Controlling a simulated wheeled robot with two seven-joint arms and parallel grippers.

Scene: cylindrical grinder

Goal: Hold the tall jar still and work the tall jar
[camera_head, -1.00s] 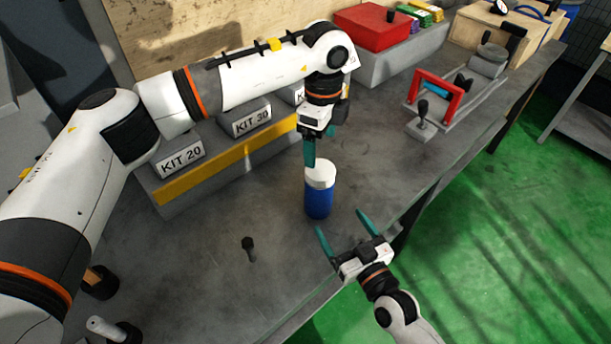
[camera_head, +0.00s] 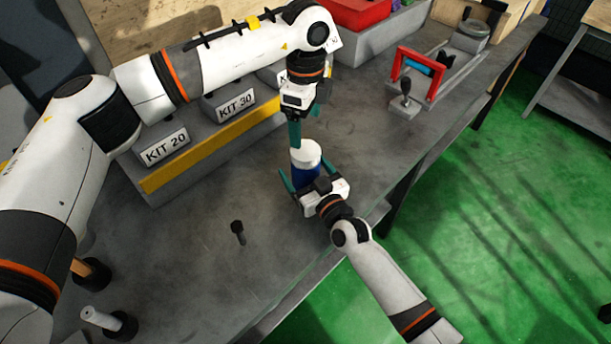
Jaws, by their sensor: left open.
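The tall jar stands upright on the grey bench, with a white lid (camera_head: 306,152) and a blue body (camera_head: 305,173). My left gripper (camera_head: 295,143) points down from above, open, its teal fingers seen nearly edge-on at the back left of the lid. Whether they touch the lid I cannot tell. My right gripper (camera_head: 310,174) reaches in from the front, low at the blue body, with one teal finger on each side of the jar. Its fingers look still spread, and its housing hides the jar's lower part.
Grey KIT blocks (camera_head: 237,104) stand on a yellow-edged rack (camera_head: 212,155) behind left. A small black peg (camera_head: 238,232) stands on the bench front left. A red-framed fixture (camera_head: 420,75) sits to the right. The bench's front edge (camera_head: 335,252) runs close to my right arm.

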